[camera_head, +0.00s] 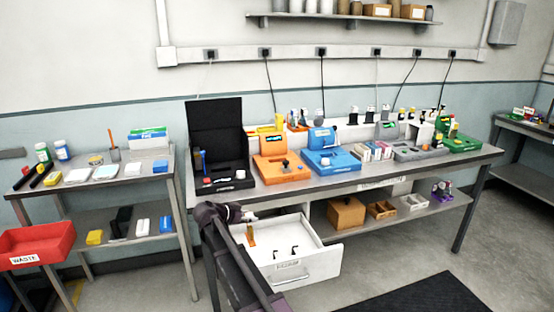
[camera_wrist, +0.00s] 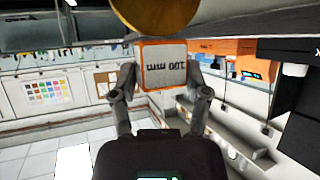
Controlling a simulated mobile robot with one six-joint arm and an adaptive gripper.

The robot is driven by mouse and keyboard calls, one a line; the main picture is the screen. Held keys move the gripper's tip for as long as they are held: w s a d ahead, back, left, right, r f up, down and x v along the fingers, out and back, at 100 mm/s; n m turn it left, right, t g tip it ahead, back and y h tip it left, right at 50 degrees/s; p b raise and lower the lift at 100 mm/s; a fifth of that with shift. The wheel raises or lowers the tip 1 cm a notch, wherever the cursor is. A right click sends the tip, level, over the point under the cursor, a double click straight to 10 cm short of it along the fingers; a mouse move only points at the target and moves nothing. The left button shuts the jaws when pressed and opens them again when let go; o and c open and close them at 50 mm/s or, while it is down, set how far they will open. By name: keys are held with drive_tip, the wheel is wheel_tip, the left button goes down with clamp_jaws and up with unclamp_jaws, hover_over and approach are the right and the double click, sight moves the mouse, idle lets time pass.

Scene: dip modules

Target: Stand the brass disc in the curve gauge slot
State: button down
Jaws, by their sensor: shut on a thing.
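My gripper (camera_head: 245,217) is over the open drawer in the head view. In the wrist view my gripper (camera_wrist: 163,78) is shut on a white labelled block (camera_wrist: 165,67) with an orange edge. The brass disc (camera_wrist: 178,14) shows at the far end of this block, cut off by the top of the picture; the two look joined. In the head view a small orange-yellow piece (camera_head: 250,237) shows below my gripper. I cannot tell which bench module has the curve gauge slot.
The open white drawer (camera_head: 321,267) holds small dark pieces. On the bench stand a black case with raised lid (camera_head: 215,127), an orange module (camera_head: 283,174), a blue module (camera_head: 331,166) and a green module (camera_head: 461,144). A red waste bin (camera_head: 37,243) is at the left.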

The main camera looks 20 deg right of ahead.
wheel_tip(320, 180, up, 10)
drive_tip(key=p, duration=0.8)
drive_tip(key=shift+f, duration=0.15)
